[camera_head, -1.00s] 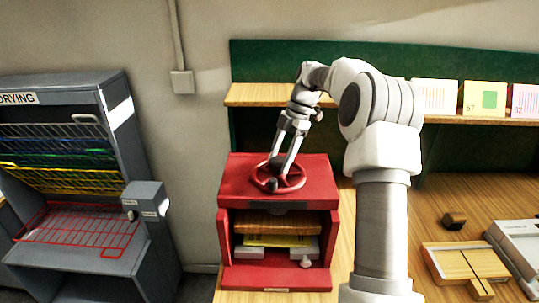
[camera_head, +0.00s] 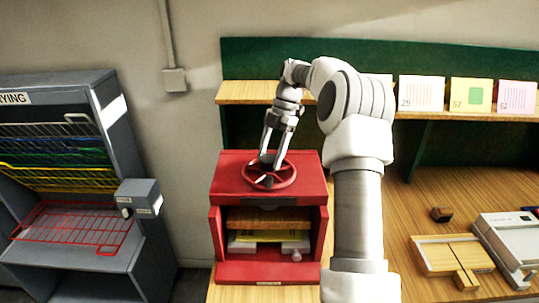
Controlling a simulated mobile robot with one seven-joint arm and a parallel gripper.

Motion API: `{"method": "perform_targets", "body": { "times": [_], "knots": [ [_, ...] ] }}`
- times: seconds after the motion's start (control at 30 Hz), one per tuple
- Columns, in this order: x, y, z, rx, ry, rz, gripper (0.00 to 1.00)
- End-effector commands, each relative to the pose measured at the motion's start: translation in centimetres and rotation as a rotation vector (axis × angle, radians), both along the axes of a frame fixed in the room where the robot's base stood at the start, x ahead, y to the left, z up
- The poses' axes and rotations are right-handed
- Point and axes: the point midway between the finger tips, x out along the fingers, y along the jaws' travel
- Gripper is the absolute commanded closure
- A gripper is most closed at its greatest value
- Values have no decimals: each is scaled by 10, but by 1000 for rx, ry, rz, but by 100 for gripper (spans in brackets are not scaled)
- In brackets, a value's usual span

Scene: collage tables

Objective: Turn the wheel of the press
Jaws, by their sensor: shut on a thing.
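The red press (camera_head: 231,185) stands on the wooden table at the centre left, its front open. Its red wheel (camera_head: 287,180) lies flat on top. My gripper (camera_head: 264,160) reaches down from above, its fingertips at the wheel's back left part, shut on the wheel. The fingers hide a part of the rim and hub. Inside the press, a wooden board (camera_head: 268,217) sits above a yellow sheet (camera_head: 262,236) on a pale bed.
A grey drying rack (camera_head: 107,150) with coloured wire shelves stands at the left. A shelf (camera_head: 240,93) with cards runs behind the press. A wooden board with a block (camera_head: 446,255) and a pale device (camera_head: 508,240) lie on the table at the right.

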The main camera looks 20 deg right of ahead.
Motion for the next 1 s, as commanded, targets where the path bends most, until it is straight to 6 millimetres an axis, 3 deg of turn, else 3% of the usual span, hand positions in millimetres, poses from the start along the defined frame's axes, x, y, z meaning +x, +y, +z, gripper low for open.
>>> {"method": "perform_targets", "body": {
  "times": [0.07,0.1,0.27,0.67,1.0],
  "knots": [
    [0,0,1,0,-3,4,100],
    [0,0,1,0,-3,5,33],
    [0,0,1,0,-3,3,6],
    [2,-2,5,0,-3,1,6],
    [9,-19,50,0,-5,1,6]
  ]
}}
